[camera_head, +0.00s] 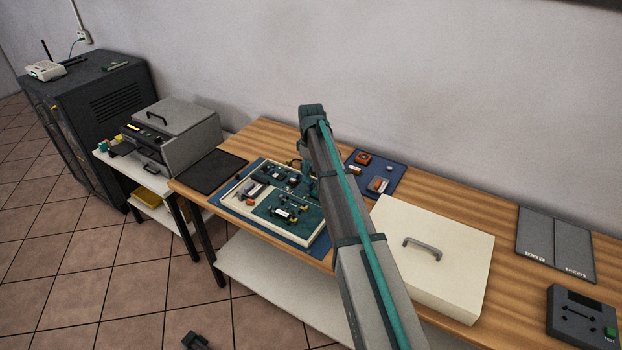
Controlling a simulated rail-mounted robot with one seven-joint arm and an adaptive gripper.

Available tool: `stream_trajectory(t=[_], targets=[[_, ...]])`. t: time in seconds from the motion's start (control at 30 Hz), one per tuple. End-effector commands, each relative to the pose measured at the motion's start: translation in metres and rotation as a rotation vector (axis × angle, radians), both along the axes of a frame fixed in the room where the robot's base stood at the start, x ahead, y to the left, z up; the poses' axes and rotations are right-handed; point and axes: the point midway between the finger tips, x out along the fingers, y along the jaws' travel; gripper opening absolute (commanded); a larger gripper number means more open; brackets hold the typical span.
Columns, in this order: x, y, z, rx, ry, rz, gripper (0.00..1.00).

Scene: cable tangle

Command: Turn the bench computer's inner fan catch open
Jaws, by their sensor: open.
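The bench computer is an open, cream-rimmed tray (304,238) with green circuit boards (270,212), lying on a blue mat (238,211) on the wooden bench. Small orange, grey, yellow and white parts sit on the boards. The inner fan catch is too small to make out among them. My arm reaches up across the middle of the view and bends down at its far end. My gripper (309,184) shows only in part beside the arm, over the tray's far right side. It is open; its fingertips and any contact are not clear.
A cream cover with a grey handle (455,262) lies right of my arm. Behind the arm is a blue mat (391,173) with small parts. A dark pad (213,172) lies left. Grey panels (555,245) and a dark control box (583,318) are at right.

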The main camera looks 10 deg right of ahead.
Motion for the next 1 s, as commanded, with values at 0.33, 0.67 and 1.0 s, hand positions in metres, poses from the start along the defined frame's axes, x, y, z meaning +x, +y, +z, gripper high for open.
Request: stream_trajectory(t=[0.33, 0.67, 1.0], targets=[[0.001, 0.000, 0.065, 0.000, -0.001, 0.000, 0.52], [0.000, 0.000, 0.085, 0.000, 0.000, 0.000, 0.52], [-0.003, 0.008, 0.080, 0.002, 0.001, 0.008, 0.52]])
